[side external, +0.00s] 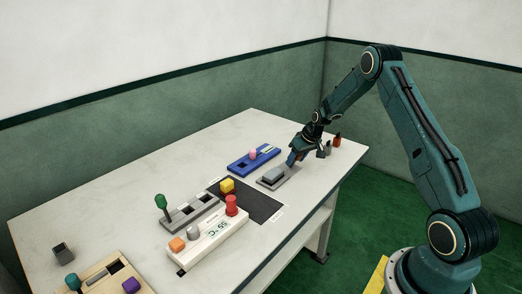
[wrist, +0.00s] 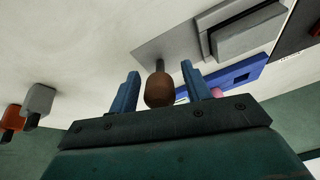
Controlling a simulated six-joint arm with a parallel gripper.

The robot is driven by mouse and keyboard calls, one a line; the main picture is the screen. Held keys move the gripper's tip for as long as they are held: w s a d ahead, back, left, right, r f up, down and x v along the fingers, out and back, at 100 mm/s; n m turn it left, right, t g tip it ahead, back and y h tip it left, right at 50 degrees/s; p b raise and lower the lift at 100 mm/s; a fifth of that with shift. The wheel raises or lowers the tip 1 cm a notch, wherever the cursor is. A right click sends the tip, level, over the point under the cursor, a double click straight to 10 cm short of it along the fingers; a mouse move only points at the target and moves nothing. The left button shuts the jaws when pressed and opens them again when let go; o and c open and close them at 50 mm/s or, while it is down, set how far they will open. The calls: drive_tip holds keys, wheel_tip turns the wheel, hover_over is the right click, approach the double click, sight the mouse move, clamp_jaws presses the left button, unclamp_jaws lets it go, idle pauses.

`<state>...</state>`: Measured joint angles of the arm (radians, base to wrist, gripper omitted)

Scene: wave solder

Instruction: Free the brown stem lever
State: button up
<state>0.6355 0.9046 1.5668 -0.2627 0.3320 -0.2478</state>
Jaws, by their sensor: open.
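The brown knob (wrist: 159,91) of the lever shows in the wrist view, on a short grey stem (wrist: 160,66) that rises from a grey plate (wrist: 172,48). My gripper (wrist: 162,74) is open, with one blue finger on each side of the knob and a gap visible on both sides. In the side view my gripper (side external: 292,160) is low over the right end of the same grey plate (side external: 282,183), and the brown knob is hidden there. A grey block (side external: 272,174) sits on the plate beside the lever; it also shows in the wrist view (wrist: 248,32).
A blue fixture (side external: 240,163) with a pink knob (side external: 253,154) lies behind the plate. A dark mat (side external: 262,207), yellow block (side external: 227,186) and white panel (side external: 205,245) stand nearer. Grey (side external: 326,149) and orange (side external: 337,141) items stand right of my gripper.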

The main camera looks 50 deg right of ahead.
drive_tip(key=shift+f, duration=0.1)
clamp_jaws()
drive_tip(key=shift+w+g, duration=0.25)
drive_tip(key=shift+g, duration=0.05)
idle(0.4)
drive_tip(key=shift+w+r+g, duration=0.3)
drive_tip(key=shift+w+g, duration=0.3)
drive_tip(key=shift+g, duration=0.6)
drive_tip(key=shift+w+g, duration=0.5)
drive_tip(key=shift+g, duration=0.6)
drive_tip(key=shift+w+g, duration=0.15)
drive_tip(key=shift+g, duration=0.25)
unclamp_jaws()
